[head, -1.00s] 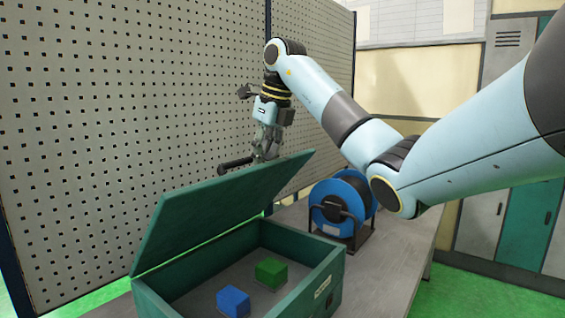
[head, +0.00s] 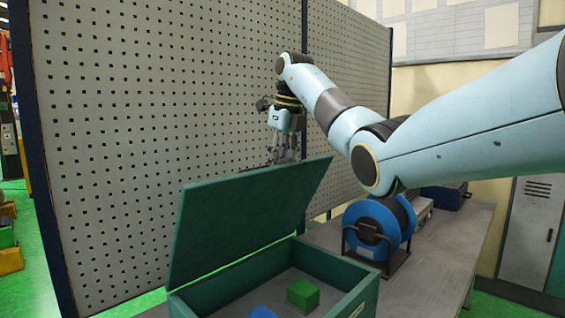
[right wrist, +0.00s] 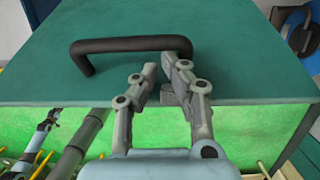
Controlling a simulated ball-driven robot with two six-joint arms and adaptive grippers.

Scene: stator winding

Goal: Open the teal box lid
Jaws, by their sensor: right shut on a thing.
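The teal box (head: 362,297) stands on the workbench with its lid (head: 245,220) raised and tilted up steeply at the back. My right gripper (head: 284,157) is behind the lid's upper edge, its fingertips partly hidden there. In the right wrist view the black bar handle (right wrist: 118,46) is fixed to the lid's outer face, and my right gripper (right wrist: 164,76) is shut on its right end. Inside the box are a green cube (head: 303,293) and a blue cube (head: 263,312), cut by the picture's lower edge. My left gripper is not in view.
A blue cable reel (head: 372,228) on a dark stand is right of the box on the grey workbench (head: 430,265). A perforated panel (head: 130,140) rises behind the lid and my right gripper. A dark blue case (head: 445,195) sits farther back.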

